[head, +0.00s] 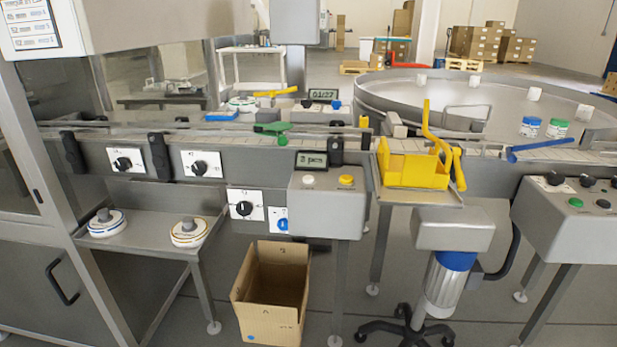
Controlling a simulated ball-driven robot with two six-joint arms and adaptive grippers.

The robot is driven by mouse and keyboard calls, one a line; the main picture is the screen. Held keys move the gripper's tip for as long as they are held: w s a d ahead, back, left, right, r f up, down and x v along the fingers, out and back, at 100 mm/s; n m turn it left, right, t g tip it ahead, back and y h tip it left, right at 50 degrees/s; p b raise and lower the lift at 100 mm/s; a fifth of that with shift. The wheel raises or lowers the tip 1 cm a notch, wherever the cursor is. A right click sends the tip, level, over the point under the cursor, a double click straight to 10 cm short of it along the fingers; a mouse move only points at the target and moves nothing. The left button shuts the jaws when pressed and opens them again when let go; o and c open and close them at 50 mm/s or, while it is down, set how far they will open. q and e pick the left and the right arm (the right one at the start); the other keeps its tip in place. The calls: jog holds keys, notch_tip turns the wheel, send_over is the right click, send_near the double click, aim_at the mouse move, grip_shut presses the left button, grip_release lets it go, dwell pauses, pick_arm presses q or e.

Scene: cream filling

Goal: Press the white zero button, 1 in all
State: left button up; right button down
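The white button (308,181) sits on the sloped top of a grey control box (327,212), below the conveyor. A yellow button (346,180) is just to its right on the same box. A small display (311,159) reading what looks like "3 pcs" stands behind the two buttons. Nothing covers the white button, and I cannot tell from here whether it is pressed. Neither of my grippers shows in the head view.
A yellow bin (411,168) with a yellow handle stands right of the box. An open cardboard box (271,295) is on the floor below. Black knobs (123,163) line the conveyor front. Another control box (570,215) is at the right. The space before the white button is clear.

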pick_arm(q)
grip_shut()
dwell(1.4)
